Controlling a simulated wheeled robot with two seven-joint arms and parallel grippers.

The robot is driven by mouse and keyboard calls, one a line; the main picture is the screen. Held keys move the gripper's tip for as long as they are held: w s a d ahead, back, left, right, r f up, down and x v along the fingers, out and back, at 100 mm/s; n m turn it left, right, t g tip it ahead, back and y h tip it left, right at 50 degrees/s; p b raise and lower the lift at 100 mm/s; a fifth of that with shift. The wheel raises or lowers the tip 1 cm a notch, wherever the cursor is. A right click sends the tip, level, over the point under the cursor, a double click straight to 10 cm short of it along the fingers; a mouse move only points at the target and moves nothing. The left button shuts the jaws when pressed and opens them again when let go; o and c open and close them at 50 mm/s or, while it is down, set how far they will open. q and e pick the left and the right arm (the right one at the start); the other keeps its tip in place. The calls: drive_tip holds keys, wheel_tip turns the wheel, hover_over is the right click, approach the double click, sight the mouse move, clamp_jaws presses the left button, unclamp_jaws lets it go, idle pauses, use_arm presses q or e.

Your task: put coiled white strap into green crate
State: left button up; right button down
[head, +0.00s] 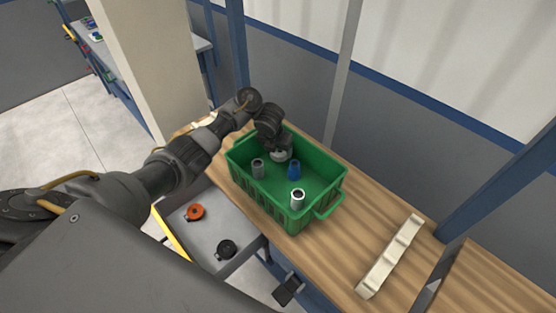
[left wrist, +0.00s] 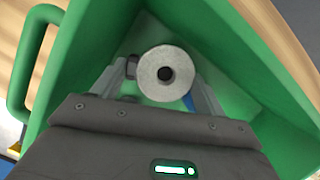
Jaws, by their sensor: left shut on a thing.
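The green crate (head: 290,216) stands on the wooden bench in the head view; its wall also fills much of the left wrist view (left wrist: 85,60). My left gripper (head: 279,150) reaches down inside the crate near its far left corner. The coiled white strap (left wrist: 165,74) is between the gripper's two fingers in the left wrist view, its round face with a dark centre hole toward the camera. In the head view it shows as a pale disc (head: 280,156) under the gripper. The gripper is shut on it. My right gripper is not in view.
In the crate stand a grey piece (head: 257,168), a blue piece (head: 294,169) and a white-topped piece (head: 297,197). A pale notched rack (head: 391,256) lies on the bench at right. An orange coil (head: 195,212) and a black coil (head: 226,249) lie in a grey tray below the bench.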

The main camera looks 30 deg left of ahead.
sight(277, 151)
use_arm(q)
drive_tip(key=shift+w, duration=0.15)
drive_tip(key=shift+s+x, duration=0.15)
drive_tip(key=shift+x, duration=0.8)
drive_tip(key=shift+s+x, duration=0.15)
drive_tip(key=shift+x, duration=0.8)
drive_tip(key=shift+f, duration=0.15)
drive_tip(key=shift+f, duration=0.15)
drive_tip(key=o, duration=0.7)
